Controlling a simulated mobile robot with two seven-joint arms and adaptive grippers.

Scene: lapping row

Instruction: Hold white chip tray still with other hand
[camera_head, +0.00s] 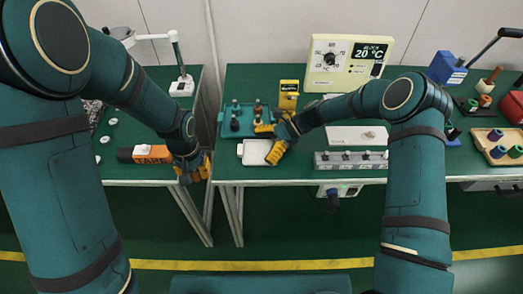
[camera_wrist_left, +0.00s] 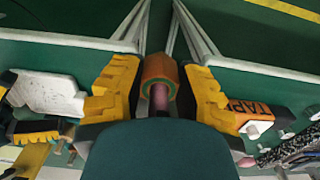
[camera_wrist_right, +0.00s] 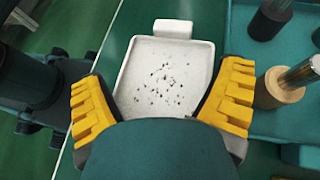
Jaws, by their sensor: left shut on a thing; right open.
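The white chip tray (camera_head: 252,159) lies at the front edge of the right-hand bench. In the right wrist view the tray (camera_wrist_right: 160,85) holds scattered dark specks and has a small tab at its far end. My right gripper (camera_head: 270,142) is open, its yellow fingers at either side of the tray's near end; I cannot tell whether they touch it. My left gripper (camera_head: 193,172) is by the gap between the benches, left of the tray and apart from it. It is shut on an orange and green cylinder (camera_wrist_left: 159,72) with a pinkish core.
A teal tray (camera_head: 225,127) with metal-topped pieces stands just behind the white tray. A grey block with knobs (camera_head: 350,166) and a white plate (camera_head: 352,137) lie to the right. An orange and black box (camera_head: 152,154) lies on the left bench. A gap separates the benches.

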